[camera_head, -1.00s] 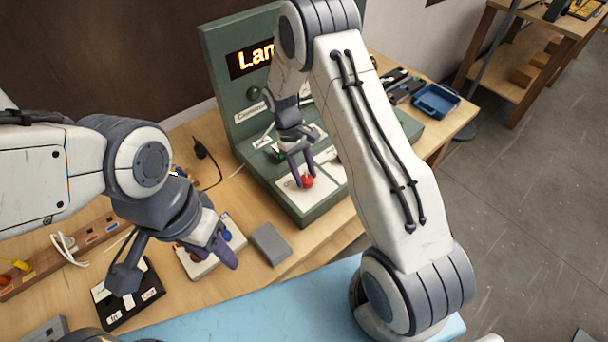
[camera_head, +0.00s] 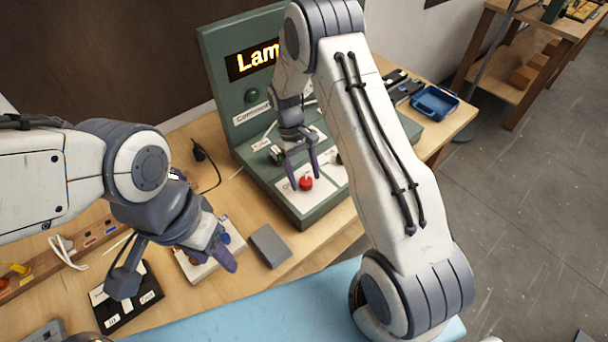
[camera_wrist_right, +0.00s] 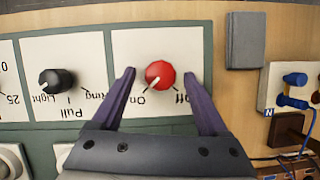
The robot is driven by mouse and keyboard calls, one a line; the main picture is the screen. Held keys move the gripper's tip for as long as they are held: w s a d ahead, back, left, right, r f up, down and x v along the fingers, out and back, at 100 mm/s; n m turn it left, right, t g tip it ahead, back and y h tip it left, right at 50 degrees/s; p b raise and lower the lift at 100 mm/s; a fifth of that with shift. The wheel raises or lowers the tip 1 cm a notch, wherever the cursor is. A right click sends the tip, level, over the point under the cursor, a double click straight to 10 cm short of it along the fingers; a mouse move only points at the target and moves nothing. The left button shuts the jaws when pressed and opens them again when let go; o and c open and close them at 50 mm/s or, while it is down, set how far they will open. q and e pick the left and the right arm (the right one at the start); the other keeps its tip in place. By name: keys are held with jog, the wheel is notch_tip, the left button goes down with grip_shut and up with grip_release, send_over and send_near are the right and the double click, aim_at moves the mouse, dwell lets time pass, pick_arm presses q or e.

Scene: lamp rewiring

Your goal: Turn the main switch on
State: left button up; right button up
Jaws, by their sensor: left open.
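The red round switch knob (camera_head: 306,183) sits on a white plate on the green console (camera_head: 302,214). In the right wrist view the red knob (camera_wrist_right: 160,74) lies between my right fingertips, apart from both. Its white pointer faces lower left, towards the side labelled "On"; "Off" is on the other side. My right gripper (camera_head: 304,178) is open and points down over the knob; its purple fingers (camera_wrist_right: 160,76) are spread with nothing between them in contact. My left gripper (camera_head: 178,275) is open and empty, over the bench front at left.
A black knob (camera_wrist_right: 57,82) labelled "Pull" and "Light" stands beside the switch plate. A grey block (camera_head: 270,246) and a white connector box (camera_head: 192,268) are near the bench edge. A blue tray (camera_head: 436,102) is at the back right.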

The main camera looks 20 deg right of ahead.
jog(key=d+b+v, duration=0.1)
jog(key=b+v, duration=0.2)
jog(key=v, duration=0.7)
jog(key=shift+w+a+r, duration=0.2)
jog(key=shift+a, duration=0.3)
jog(key=s+a+r+n+t+b, duration=0.1)
jog(key=s+a+r+n, duration=0.15)
jog(key=s+a, duration=0.4)
jog(key=s+a+r+n+t+b, duration=0.1)
jog(key=s+a+r+t, duration=0.1)
jog(key=s+a+r, duration=0.35)
jog(key=s+a+f+n+t+y, duration=0.1)
jog(key=s+f+y, duration=0.1)
jog(key=s, duration=1.4)
jog(key=shift+s+f+b, duration=0.3)
jog(key=shift+f, duration=0.05)
